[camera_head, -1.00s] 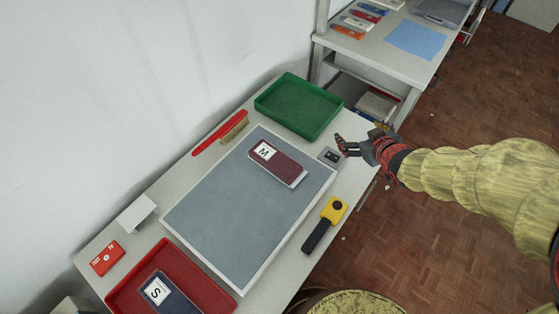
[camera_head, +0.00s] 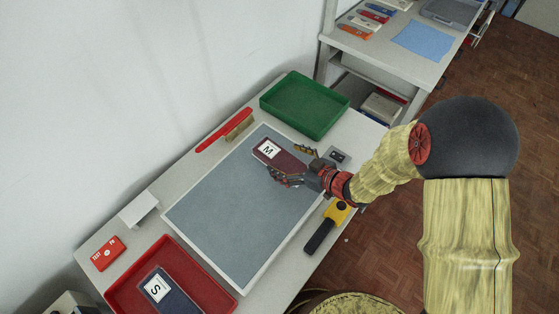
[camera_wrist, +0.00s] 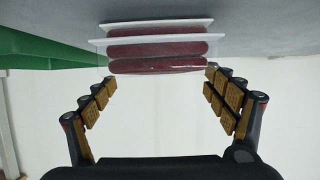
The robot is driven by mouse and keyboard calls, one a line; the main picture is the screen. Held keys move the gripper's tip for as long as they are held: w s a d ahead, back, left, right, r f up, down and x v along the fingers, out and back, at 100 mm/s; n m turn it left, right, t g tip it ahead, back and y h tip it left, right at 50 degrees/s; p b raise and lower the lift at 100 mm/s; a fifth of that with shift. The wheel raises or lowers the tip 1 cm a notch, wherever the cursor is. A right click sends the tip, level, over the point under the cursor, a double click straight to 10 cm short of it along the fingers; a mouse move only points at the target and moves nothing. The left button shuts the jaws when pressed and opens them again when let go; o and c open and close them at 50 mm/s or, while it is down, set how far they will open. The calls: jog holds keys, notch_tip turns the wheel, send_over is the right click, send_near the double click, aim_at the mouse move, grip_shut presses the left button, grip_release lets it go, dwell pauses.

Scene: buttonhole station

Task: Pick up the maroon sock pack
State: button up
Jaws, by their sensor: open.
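The maroon sock pack (camera_head: 283,158) lies on the grey mat, with a white label marked M at its left end. In the wrist view the maroon pack (camera_wrist: 157,48) shows end-on, as maroon layers between white edges, ahead of and between the fingers. My gripper (camera_head: 296,165) is at the pack's right end, its fingers spread to either side. In the wrist view my gripper (camera_wrist: 160,98) is open with nothing between the finger pads. Whether a finger touches the pack cannot be told.
The grey mat (camera_head: 215,205) fills the middle of the table. A green tray (camera_head: 347,103) stands behind, a red tray (camera_head: 118,296) holding a navy S pack in front. A yellow-and-black tool (camera_head: 322,234), a small dark-topped box (camera_head: 338,156) and a brush (camera_head: 238,128) lie around the mat.

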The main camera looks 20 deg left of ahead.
aim_at(280, 157)
jog(key=x, duration=0.3)
jog(key=shift+a+f+b, duration=0.15)
jog(key=shift+f+b, duration=0.05)
jog(key=shift+b, duration=0.2)
jog(key=shift+r, duration=0.1)
jog(key=c, duration=0.4)
jog(key=c, duration=1)
